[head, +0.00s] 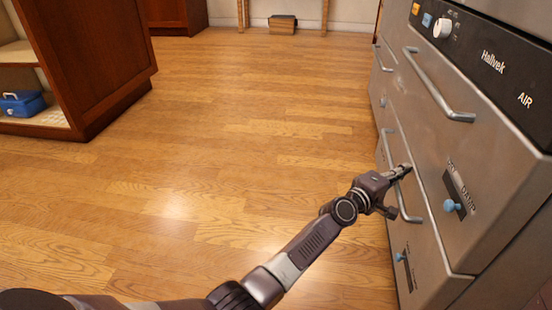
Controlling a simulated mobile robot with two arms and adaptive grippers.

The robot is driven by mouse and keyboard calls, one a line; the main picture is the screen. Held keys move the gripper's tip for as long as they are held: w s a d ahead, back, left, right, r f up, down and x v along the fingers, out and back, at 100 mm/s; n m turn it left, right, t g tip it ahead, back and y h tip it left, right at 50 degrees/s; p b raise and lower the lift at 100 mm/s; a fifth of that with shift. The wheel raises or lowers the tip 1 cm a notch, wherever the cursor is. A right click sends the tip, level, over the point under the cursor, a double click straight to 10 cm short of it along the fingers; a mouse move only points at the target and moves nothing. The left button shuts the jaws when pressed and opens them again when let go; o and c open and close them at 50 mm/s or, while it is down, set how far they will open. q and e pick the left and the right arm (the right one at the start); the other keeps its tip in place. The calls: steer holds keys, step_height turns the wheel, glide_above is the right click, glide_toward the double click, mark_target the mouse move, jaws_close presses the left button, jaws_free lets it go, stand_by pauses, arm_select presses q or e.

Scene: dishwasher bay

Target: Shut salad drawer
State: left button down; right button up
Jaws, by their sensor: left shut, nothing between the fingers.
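A steel drawer unit stands along the right side. Its upper drawer front (425,130) has a bar handle (437,88) and a blue knob beside a dark label. Below it is a lower drawer front (425,245) with its own bar handle (402,205) and a blue knob. No readable mark tells me which is the salad drawer, and I cannot tell whether either front stands out a little. My right gripper is out of view.
A control panel (478,52) with a white dial tops the unit. More drawer fronts (381,80) continue farther back. A wooden cabinet (95,60) stands at left, with a blue box (22,104) on its shelf. The wood floor (230,130) between is clear.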

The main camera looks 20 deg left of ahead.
arm_select(q)
steer(key=shift+d, duration=0.3)
steer(key=shift+d+r, duration=0.1)
steer(key=shift+d, duration=0.1)
stand_by(0.3)
